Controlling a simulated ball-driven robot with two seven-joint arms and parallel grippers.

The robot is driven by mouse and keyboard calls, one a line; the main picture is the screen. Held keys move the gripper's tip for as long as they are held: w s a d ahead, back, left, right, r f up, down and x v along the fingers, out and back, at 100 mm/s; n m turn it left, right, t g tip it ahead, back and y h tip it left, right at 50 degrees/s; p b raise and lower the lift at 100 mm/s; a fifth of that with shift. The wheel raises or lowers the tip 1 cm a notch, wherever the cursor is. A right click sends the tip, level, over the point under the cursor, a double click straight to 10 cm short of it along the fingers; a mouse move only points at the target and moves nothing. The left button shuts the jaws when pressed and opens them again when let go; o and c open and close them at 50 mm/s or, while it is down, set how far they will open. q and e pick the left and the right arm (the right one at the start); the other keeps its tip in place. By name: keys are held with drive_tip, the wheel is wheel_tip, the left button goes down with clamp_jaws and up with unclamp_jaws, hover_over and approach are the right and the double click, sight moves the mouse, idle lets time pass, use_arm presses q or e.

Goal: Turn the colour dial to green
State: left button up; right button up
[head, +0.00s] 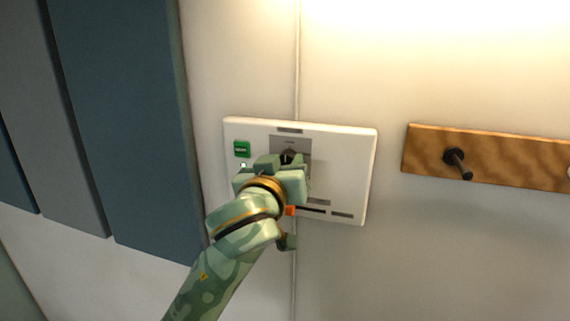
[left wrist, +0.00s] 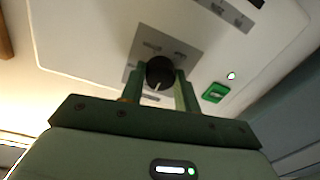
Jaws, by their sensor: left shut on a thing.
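A white wall panel (head: 345,175) carries a grey plate with a round black dial, and a green label (head: 241,148) at its upper left. The green label (left wrist: 215,92) and a small lit indicator (left wrist: 231,76) lie to the right there. My left gripper (left wrist: 160,88) is shut on the dial, one finger on each side. In the head view my left gripper (head: 285,165) hides most of the dial and part of the panel. My right gripper is not in view.
A wooden rail (head: 500,160) with a dark peg (head: 457,163) is on the wall right of the panel. Blue-grey boards (head: 120,110) stand at the left.

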use_arm(q)
drive_tip(key=shift+c, duration=0.3)
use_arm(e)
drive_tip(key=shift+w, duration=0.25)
use_arm(q)
drive_tip(key=shift+m, duration=0.3)
drive_tip(key=m, duration=1.5)
drive_tip(key=shift+a+h, duration=0.1)
drive_tip(key=shift+h, duration=0.3)
drive_tip(key=m, duration=0.6)
drive_tip(key=shift+m+h, duration=0.3)
drive_tip(key=m, duration=0.6)
drive_tip(key=shift+m, duration=0.3)
